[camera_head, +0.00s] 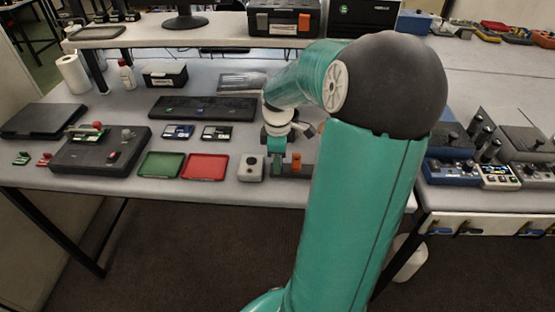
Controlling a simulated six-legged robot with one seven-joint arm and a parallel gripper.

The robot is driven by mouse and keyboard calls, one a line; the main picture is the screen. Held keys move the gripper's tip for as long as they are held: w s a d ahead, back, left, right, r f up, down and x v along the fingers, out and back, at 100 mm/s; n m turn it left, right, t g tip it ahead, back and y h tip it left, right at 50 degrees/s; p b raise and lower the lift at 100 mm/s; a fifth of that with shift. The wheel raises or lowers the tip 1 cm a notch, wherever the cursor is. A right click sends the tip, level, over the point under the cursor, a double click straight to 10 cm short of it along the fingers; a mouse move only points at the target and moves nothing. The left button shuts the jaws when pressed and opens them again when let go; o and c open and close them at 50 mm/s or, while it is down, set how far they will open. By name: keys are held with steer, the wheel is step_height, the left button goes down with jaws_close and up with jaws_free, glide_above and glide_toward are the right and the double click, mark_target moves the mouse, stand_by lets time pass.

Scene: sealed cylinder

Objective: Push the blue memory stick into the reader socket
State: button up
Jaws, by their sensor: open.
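My gripper (277,165) points down at the front of the bench, just right of a small grey box with a round dark button. It is open. A small block with an orange part (296,163) stands close beside it on the right; I cannot tell if they touch. I cannot make out the blue memory stick; it may be hidden by my gripper or arm. A dark case (100,152) with knobs lies at the left. Small green (22,158) and red (44,159) sticks lie beside it. Which part is the reader socket is unclear.
Green (161,165) and red (205,167) trays lie left of the grey box (251,167). Two small dark devices (178,131) and a keyboard (203,107) lie behind. My arm covers the bench right of my gripper. Control boxes (450,170) stand far right.

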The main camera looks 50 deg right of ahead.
steer(key=shift+c, duration=0.3)
jaws_close()
steer(key=shift+r, duration=0.1)
steer(key=shift+r, duration=2.9)
steer(key=shift+w+r, duration=0.1)
